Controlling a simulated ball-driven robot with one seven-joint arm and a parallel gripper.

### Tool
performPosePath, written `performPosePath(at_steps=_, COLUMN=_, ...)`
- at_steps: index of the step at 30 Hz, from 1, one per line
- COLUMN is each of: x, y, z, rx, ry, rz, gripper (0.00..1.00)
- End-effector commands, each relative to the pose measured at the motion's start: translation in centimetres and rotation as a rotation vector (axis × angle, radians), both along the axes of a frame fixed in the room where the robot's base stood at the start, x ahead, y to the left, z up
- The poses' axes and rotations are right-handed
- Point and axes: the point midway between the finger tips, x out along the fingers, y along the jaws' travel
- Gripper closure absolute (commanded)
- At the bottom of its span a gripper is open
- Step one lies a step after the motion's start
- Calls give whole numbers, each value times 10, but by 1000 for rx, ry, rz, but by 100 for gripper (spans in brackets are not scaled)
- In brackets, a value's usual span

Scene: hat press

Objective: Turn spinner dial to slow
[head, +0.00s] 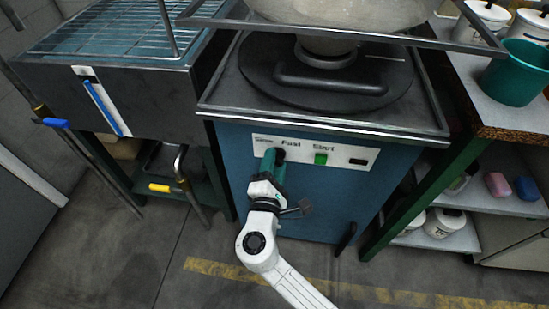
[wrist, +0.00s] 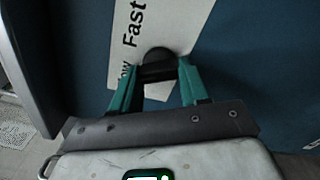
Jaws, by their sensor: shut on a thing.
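The spinner dial (wrist: 158,60) is a small black knob on a white label strip (wrist: 175,20) of the blue machine front. In the wrist view the teal fingers of my gripper (wrist: 157,78) are on both sides of the dial, shut on it. "Fast" and the end of another word, "ow", show on the strip beside the dial. In the head view my gripper (head: 271,162) is at the left end of the strip, below "Fast", and covers most of the dial. Which way the dial points cannot be told.
A green button (head: 320,159) under "Start" and a dark switch (head: 358,162) are right of my gripper. A steel sink unit (head: 110,85) with blue- and yellow-handled valves stands left. A shelf (head: 505,200) with tubs and a green bucket (head: 516,73) stands right.

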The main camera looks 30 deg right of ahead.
Motion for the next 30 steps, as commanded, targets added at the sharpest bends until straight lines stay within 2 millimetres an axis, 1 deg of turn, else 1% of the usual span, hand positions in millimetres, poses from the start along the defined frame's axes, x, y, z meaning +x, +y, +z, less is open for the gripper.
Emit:
performPosePath(at_steps=6, x=0, y=1, z=1, rx=-100, ry=75, rz=4, gripper=86)
performPosePath(at_steps=12, x=0, y=1, z=-1, rx=-152, ry=114, rz=4, gripper=86)
performPosePath(at_steps=29, x=0, y=1, z=-2, rx=-175, ry=129, rz=5, gripper=86)
performPosePath(at_steps=30, x=0, y=1, z=-2, rx=-175, ry=129, rz=5, gripper=52)
